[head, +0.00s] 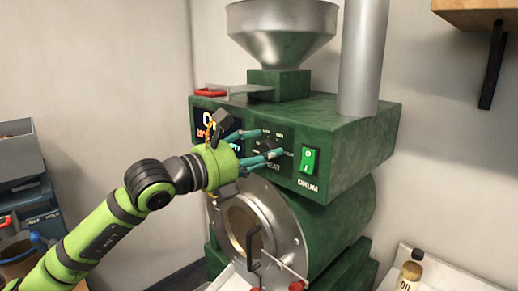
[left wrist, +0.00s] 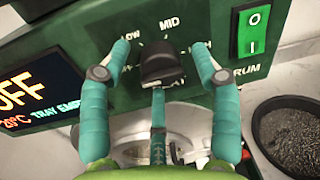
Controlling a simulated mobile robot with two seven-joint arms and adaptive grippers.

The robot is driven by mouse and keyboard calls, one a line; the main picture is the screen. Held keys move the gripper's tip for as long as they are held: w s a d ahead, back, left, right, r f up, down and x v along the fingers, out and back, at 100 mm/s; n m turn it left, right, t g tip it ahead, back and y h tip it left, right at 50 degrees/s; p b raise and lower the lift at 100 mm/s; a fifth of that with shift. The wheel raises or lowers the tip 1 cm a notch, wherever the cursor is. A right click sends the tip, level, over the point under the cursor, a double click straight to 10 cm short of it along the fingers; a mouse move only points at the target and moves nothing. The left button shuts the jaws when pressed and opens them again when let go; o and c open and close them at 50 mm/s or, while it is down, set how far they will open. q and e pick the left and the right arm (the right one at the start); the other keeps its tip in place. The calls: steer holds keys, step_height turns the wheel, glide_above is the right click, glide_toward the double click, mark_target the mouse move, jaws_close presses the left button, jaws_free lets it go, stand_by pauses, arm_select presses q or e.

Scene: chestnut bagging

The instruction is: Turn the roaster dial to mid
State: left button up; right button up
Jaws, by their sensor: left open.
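The black roaster dial (head: 266,146) is on the front panel of the green roaster (head: 340,125). In the left wrist view the dial (left wrist: 162,64) sits below the printed words LOW, MID (left wrist: 169,23) and a partly covered one at right. My left gripper (head: 268,143) is open at the panel, with its teal fingers spread around the dial. In the left wrist view one finger is on each side of the dial and one is below it. I cannot tell whether they touch it or exactly where its pointer stands. My right gripper is not in view.
A green rocker switch (head: 309,160) marked DRUM is right of the dial. A screen (left wrist: 38,85) on the left reads OFF. The round drum front (head: 262,215) is below. A dark bowl of small grains (left wrist: 290,128) shows at right in the left wrist view.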

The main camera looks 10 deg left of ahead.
arm_select(q)
steer(key=shift+d, duration=0.1)
steer(key=c, duration=1.1)
steer(key=shift+f+m+b, duration=0.1)
steer(key=shift+m+b, duration=0.5)
steer(key=shift+b, duration=0.25)
steer(key=m+b, duration=0.7)
steer(key=shift+y, duration=0.3)
steer(key=m, duration=0.1)
steer(key=m+b, duration=0.1)
steer(key=m, duration=0.1)
steer(key=shift+r+m+b, duration=0.25)
steer(key=shift+m+b, duration=0.15)
steer(key=m+b, duration=0.1)
steer(key=m, duration=0.2)
steer(key=shift+r+y, duration=0.1)
steer(key=shift+y, duration=0.2)
steer(key=m+b, duration=0.1)
steer(key=m, duration=0.3)
steer(key=shift+m+b, duration=0.3)
steer(key=shift+b, duration=0.05)
steer(key=shift+s+m+t+y+b, duration=0.1)
steer(key=shift+m+t+y+b, duration=0.25)
steer(key=shift+m, duration=1.15)
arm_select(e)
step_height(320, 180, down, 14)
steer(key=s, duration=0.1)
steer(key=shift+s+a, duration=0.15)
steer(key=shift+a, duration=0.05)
